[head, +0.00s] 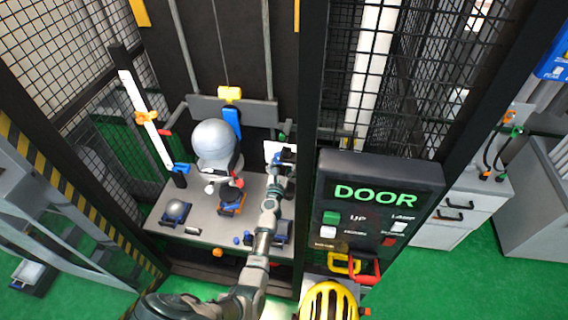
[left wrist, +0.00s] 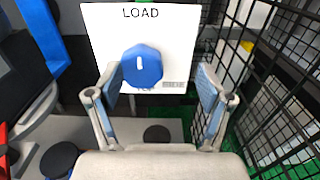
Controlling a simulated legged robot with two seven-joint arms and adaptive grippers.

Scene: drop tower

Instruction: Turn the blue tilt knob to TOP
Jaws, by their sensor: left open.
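The blue knob (left wrist: 143,66) sits on a white panel (left wrist: 105,38) in the left wrist view, with a short white mark near its upper edge. The word LOAD is printed above it. In the head view part of the white panel (head: 271,147) shows behind my left gripper (head: 283,159), and the knob is hidden. My left gripper also shows in the left wrist view (left wrist: 158,82). My right gripper is not in view.
Black mesh (left wrist: 285,75) stands close to the right finger. A grey table (head: 205,222) holds a grey sphere (head: 175,208) and other small items. A large grey rounded piece (head: 214,140) is left of the gripper. A DOOR control box (head: 376,170) stands right of my arm.

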